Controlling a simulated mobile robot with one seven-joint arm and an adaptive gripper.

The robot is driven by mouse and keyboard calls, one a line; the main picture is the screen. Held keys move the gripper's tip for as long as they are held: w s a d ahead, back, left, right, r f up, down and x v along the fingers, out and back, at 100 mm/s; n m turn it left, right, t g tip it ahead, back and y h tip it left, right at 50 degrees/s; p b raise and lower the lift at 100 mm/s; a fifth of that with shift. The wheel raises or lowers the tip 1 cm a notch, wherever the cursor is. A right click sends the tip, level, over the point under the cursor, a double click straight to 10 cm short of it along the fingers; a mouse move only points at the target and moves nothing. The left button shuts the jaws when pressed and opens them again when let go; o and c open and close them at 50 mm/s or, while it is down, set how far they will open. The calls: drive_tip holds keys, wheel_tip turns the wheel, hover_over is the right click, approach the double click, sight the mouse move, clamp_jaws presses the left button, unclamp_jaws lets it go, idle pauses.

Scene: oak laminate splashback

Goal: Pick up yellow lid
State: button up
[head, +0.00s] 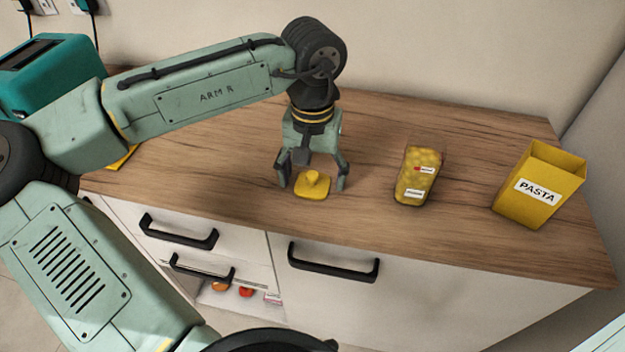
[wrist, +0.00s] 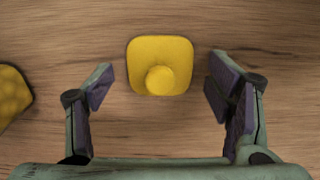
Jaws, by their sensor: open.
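The yellow lid (head: 313,185) is a small square with rounded corners and a round knob on top. It lies flat on the wooden counter near the front edge. My gripper (head: 313,184) is open above the lid, pointing down, with a finger to either side in the head view. In the wrist view the lid (wrist: 160,66) shows whole, just beyond the line between the open fingers (wrist: 158,90). Nothing is held, and neither finger appears to touch the lid.
A clear pack of yellow contents (head: 418,176) stands right of the lid, and a yellow PASTA box (head: 540,185) farther right. A teal appliance (head: 52,72) is at the back left. The counter (head: 480,155) is bare around the lid. Black-handled drawers (head: 180,232) are below, one open.

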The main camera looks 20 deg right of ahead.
drive_tip(key=shift+c, duration=0.5)
drive_tip(key=c, duration=0.9)
drive_tip(key=shift+c, duration=0.2)
drive_tip(key=shift+r, duration=0.2)
